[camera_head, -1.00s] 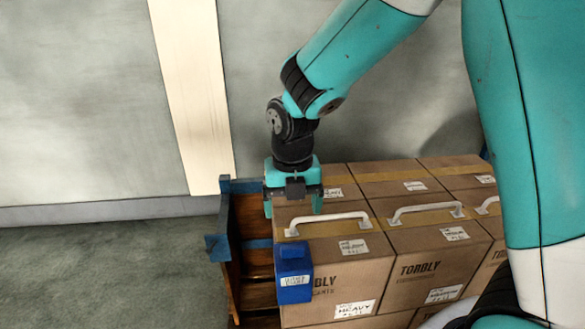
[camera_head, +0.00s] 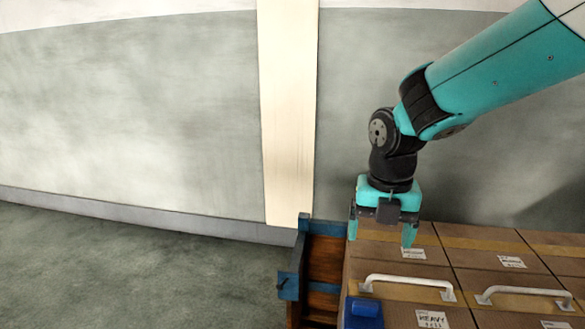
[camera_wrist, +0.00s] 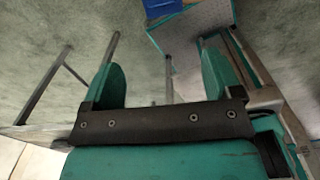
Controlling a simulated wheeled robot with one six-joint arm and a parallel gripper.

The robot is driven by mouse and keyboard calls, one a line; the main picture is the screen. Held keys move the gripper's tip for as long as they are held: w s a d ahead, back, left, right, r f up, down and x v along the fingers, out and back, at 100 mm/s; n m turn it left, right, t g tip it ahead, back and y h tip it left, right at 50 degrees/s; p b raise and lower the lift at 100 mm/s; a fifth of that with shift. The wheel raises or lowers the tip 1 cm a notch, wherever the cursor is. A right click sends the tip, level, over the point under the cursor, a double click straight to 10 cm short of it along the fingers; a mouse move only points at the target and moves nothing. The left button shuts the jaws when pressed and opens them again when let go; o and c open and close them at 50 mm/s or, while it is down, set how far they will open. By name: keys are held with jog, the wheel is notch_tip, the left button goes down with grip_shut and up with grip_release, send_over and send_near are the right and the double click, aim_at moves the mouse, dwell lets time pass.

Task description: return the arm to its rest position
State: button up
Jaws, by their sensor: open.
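My gripper (camera_head: 381,232) hangs at the end of my teal and black arm, pointing down. It is open, with nothing between its fingers. In the head view it appears over the far left part of the cardboard boxes (camera_head: 398,292), behind a white handle (camera_head: 408,284). I cannot tell how high above the boxes it is. In the wrist view the two teal fingers (camera_wrist: 161,72) are spread apart, with grey floor visible between them.
A wooden rack with blue ends (camera_head: 289,285) stands left of the boxes. A blue object (camera_head: 363,309) is cut off at the bottom edge. A pale post (camera_head: 288,120) stands against the grey wall. Floor (camera_head: 130,275) at left is clear. Grey bars (camera_wrist: 45,85) show in the wrist view.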

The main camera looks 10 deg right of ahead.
jog(key=s+a+r+m+y, duration=0.2)
jog(key=s+a+m, duration=0.1)
jog(key=s+m, duration=0.8)
jog(key=s+a+r+m+y, duration=0.25)
jog(key=s+m, duration=0.55)
jog(key=m, duration=0.6)
notch_tip(320, 180, up, 16)
jog(key=p, duration=1.6)
jog(key=shift+w+a+r+h, duration=0.1)
jog(key=shift+a+h, duration=0.05)
jog(key=shift+h, duration=0.1)
